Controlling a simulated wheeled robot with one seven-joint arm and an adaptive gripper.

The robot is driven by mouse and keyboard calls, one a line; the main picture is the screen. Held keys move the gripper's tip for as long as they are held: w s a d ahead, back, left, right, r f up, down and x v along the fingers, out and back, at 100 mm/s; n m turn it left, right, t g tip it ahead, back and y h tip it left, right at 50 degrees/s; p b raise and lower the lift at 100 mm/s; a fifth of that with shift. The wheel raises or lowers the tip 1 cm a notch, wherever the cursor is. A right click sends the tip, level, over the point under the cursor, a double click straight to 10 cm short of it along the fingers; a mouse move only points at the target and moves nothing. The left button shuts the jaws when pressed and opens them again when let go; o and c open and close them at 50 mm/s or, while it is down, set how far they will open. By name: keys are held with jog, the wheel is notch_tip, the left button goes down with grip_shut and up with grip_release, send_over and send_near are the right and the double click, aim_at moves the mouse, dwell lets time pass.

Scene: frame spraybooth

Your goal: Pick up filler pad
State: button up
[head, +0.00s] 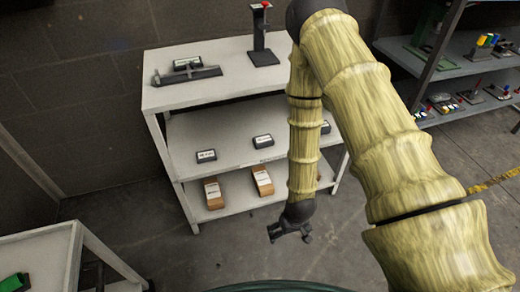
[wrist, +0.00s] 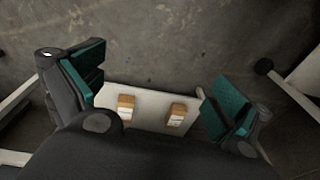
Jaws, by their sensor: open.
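Several brown blocks with white labels, which may be the filler pads, lie on the bottom shelf (head: 236,203) of a white rack. The left block (head: 213,194) and the middle block (head: 263,182) show clearly; another is mostly hidden behind my arm. I cannot read their labels. My gripper (head: 290,232) hangs in front of the rack, low and right of these blocks, apart from them. In the wrist view, my gripper (wrist: 155,92) is open and empty, its green-padded fingers wide apart. Two brown blocks, one left (wrist: 127,108) and one right (wrist: 176,115), show between them.
The middle shelf (head: 232,145) holds small dark plates (head: 206,155). The rack's top carries a dark fixture (head: 187,74) and a stand (head: 262,45). A grey shelf unit (head: 470,68) with parts stands right. A white table (head: 50,250) with a green item is lower left. Floor between is clear.

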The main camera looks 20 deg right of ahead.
jog(key=w+t+b, duration=0.1)
jog(key=w+b, duration=0.4)
jog(key=w, duration=1.1)
jog(key=n+t+b, duration=0.1)
jog(key=t+b, duration=0.1)
jog(key=b, duration=0.8)
send_near(265, 142)
jog(key=b+x, duration=0.1)
jog(key=x, duration=0.8)
jog(key=shift+a+b, duration=0.1)
jog(key=shift+b, duration=0.3)
jog(key=c, duration=0.7)
